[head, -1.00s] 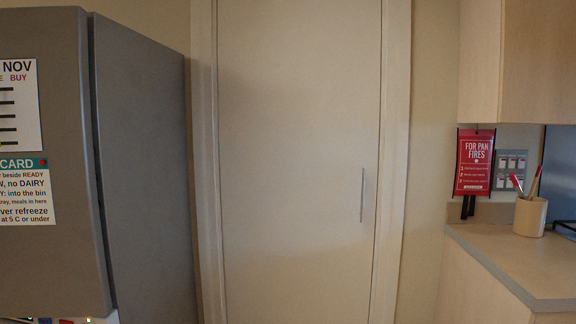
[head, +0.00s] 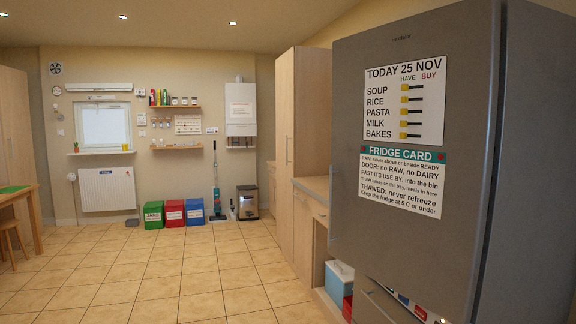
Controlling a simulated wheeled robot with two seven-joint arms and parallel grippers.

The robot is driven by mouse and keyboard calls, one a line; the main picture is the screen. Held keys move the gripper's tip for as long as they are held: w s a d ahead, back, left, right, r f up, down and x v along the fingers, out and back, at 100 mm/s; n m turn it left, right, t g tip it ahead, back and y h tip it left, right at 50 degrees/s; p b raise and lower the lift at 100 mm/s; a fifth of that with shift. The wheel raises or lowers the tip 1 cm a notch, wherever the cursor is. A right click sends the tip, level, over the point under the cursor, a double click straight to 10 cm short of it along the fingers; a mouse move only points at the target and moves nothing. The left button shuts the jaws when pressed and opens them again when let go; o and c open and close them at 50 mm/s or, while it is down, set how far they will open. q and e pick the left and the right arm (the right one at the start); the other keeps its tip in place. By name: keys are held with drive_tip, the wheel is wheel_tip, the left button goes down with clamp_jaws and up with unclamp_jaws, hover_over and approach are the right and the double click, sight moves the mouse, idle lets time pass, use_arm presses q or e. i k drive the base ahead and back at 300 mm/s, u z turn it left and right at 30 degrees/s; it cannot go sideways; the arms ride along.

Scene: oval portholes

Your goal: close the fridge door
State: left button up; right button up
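The grey fridge door (head: 400,230) fills the right of the head view, with a handwritten-style list and a fridge card on its front. Its lower edge runs at a different angle from the grey front of the lower compartment (head: 376,303), so it appears to stand ajar. How wide it is open cannot be told. The fridge's side (head: 535,170) shows at the far right, behind a thin dark seam. Small coloured items (head: 420,310) show under the door's lower edge. Neither gripper is in view.
A tall wooden cupboard (head: 300,140) and a counter stand beyond the fridge. A blue and white box (head: 339,283) sits low beside it. Green, red and blue bins (head: 173,213) line the far wall. A wooden table (head: 18,197) is at left. The tiled floor (head: 170,275) between is clear.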

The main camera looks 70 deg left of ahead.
sight(409, 215)
drive_tip(key=u, duration=0.55)
drive_tip(key=k, duration=0.15)
drive_tip(key=u, duration=2.15)
drive_tip(key=i, duration=1.4)
drive_tip(key=z, duration=1.1)
drive_tip(key=i, duration=0.75)
drive_tip(key=z, duration=0.8)
